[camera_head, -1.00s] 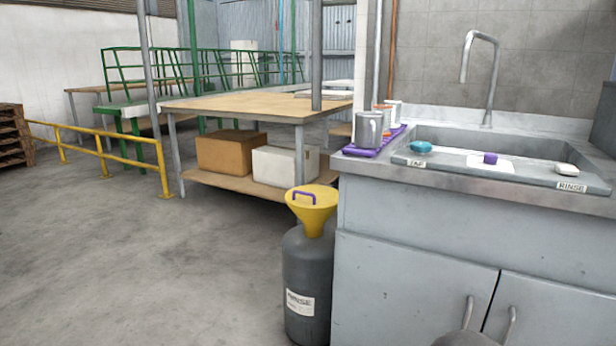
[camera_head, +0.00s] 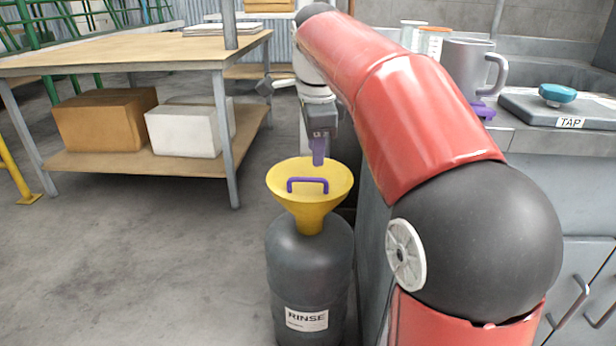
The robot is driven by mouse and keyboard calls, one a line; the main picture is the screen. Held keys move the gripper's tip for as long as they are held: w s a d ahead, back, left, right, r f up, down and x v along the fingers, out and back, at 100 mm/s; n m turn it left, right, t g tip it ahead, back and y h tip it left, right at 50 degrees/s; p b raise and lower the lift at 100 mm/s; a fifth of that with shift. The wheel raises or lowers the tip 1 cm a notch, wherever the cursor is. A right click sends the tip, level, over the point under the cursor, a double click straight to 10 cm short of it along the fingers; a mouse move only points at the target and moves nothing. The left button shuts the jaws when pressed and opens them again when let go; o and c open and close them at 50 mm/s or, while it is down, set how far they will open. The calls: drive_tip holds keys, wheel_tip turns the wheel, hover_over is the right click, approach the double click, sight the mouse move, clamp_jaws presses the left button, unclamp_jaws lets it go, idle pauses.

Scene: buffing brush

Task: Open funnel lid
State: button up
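A yellow funnel (camera_head: 311,213) sits in the top of a dark grey drum labelled RINSE (camera_head: 310,265). Its yellow lid (camera_head: 287,173) looks flat over the funnel mouth and carries a purple bar handle (camera_head: 307,181). My gripper (camera_head: 318,160), with purple fingers pointing down, is just above and behind the handle, over the far part of the lid. It looks apart from the handle. The fingers show edge-on, so their gap is not visible. My red and black arm reaches across the right of the view.
A steel sink counter (camera_head: 530,140) stands close on the right, with a grey mug (camera_head: 465,68) and a blue-topped block labelled TAP (camera_head: 557,95). A wooden table (camera_head: 130,52) with a brown box (camera_head: 104,118) and a white box (camera_head: 182,130) below stands left.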

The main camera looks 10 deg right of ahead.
sight(313, 179)
drive_tip(key=w+f, duration=0.1)
drive_tip(key=f, duration=0.1)
drive_tip(key=w+f+m+b, duration=0.1)
drive_tip(key=f, duration=0.2)
drive_tip(key=w+f+m+b, duration=0.1)
drive_tip(key=f, duration=0.1)
drive_tip(key=shift+w+d+f+g, duration=0.25)
drive_tip(key=shift+w+f+g, duration=0.05)
drive_tip(key=shift+w+f, duration=0.1)
clamp_jaws()
